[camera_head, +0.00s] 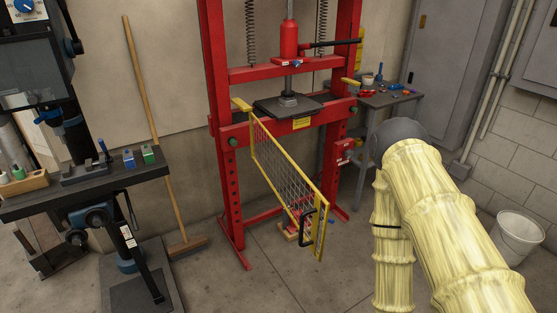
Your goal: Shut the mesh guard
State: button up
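The mesh guard (283,164) is a yellow-framed panel of wire mesh on the red press frame (221,130). It joins the press at its left end and swings out toward me, so it stands open. A black handle (308,229) is on its free right end, low and near the front. My arm, in a pale yellow cover, rises from the bottom right and bends at a grey joint, to the right of the guard and apart from it. My gripper is not in view.
A drill press with a dark table (85,190) stands at left, and a broom (153,120) leans on the wall. A small workbench (385,99) with tools is behind the press at right. A white bucket (517,237) stands far right. The floor before the guard is clear.

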aim_at(316, 211)
jog(key=i, duration=1.4)
jog(key=z, duration=0.75)
jog(key=k, duration=1)
jog(key=u, duration=0.5)
